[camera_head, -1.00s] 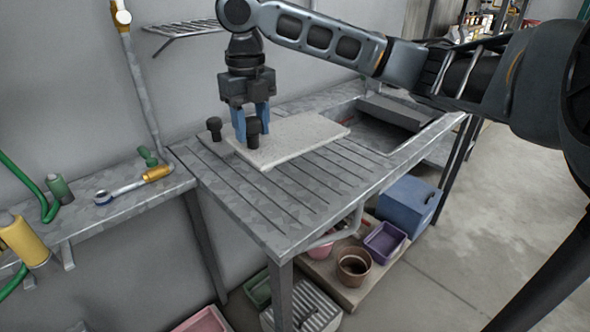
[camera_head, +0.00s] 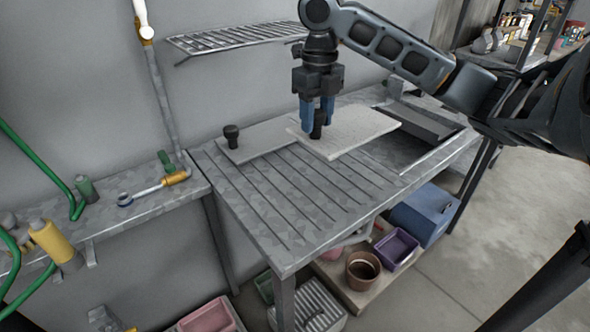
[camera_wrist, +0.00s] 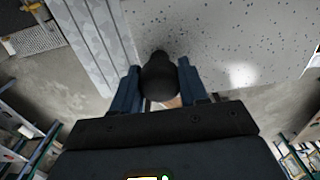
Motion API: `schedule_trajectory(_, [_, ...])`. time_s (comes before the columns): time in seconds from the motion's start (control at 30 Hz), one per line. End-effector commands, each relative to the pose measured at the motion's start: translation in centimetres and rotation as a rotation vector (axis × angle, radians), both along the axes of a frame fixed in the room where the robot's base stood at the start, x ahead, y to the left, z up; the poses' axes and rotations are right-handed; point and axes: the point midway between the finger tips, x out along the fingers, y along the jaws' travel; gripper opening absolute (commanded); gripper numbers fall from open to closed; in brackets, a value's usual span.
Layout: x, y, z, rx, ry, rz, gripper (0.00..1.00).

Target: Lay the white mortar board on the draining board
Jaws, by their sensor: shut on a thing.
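The white mortar board (camera_head: 352,132) is a pale speckled slab with a dark knob handle (camera_head: 317,123) near its left end. My gripper (camera_head: 318,112) is shut on this knob from above. In the wrist view the knob (camera_wrist: 159,78) sits between the two blue fingers, with the speckled board (camera_wrist: 225,50) beyond. The board is roughly level over the back of the grooved metal draining board (camera_head: 270,205). I cannot tell whether a gap remains beneath it.
A grey board (camera_head: 262,142) with its own dark knob lies at the back left, partly hidden by the white board. The sink basin (camera_head: 405,148) opens at the right. The draining board's front grooves are clear. A wire rack (camera_head: 235,40) hangs on the wall.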

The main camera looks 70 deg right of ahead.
Motion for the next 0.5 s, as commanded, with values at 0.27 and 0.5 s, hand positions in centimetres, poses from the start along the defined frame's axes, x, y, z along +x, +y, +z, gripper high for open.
schedule_trajectory(0.27, [2.6, 5.4, -3.3, 0.002, -0.001, 0.006, 0.0])
schedule_trajectory(0.5, [4.3, 8.7, -5.6, 0.002, -0.001, 0.003, 0.0])
